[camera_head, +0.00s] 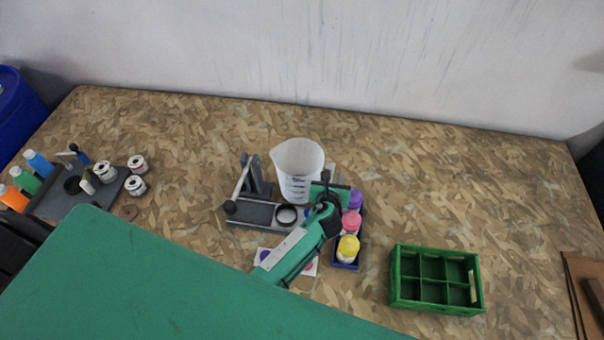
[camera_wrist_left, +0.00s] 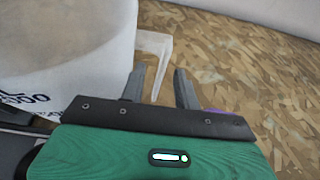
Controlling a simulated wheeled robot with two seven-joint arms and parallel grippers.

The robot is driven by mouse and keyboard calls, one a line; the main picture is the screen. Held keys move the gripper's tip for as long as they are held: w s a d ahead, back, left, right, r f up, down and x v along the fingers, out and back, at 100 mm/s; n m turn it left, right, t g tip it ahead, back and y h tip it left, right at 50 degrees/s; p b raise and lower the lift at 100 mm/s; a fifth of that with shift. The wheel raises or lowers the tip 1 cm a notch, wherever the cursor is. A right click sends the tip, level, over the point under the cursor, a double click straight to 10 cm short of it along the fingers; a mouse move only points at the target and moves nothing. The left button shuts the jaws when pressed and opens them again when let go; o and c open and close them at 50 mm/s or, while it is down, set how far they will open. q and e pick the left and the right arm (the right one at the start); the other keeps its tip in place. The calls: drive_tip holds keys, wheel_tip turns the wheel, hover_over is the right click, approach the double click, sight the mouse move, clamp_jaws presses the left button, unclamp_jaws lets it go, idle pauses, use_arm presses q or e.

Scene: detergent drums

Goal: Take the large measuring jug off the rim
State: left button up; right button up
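The large measuring jug (camera_head: 297,165) is white and translucent, with dark markings on its side. It stands upright behind a black stand (camera_head: 255,213) in the head view; its base is partly hidden. In the left wrist view, the jug's wall (camera_wrist_left: 65,45) fills the upper left and its handle (camera_wrist_left: 158,48) reaches out to the right. My left gripper (camera_head: 326,180) is at the jug's right side. Its two fingers (camera_wrist_left: 158,88) are apart, with the lower part of the handle showing between them. I cannot tell whether they touch it. My right gripper is not in view.
A blue tray (camera_head: 345,265) with purple, pink and yellow-capped bottles lies close to my left gripper. A green divided crate (camera_head: 435,280) stands at the right. A grey board (camera_head: 75,190) with bottles and tins is at the left. The table's back right is clear.

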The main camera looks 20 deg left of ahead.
use_arm(q)
drive_tip(key=shift+w+f, duration=0.15)
drive_tip(key=shift+w, duration=0.2)
clamp_jaws()
idle(1.2)
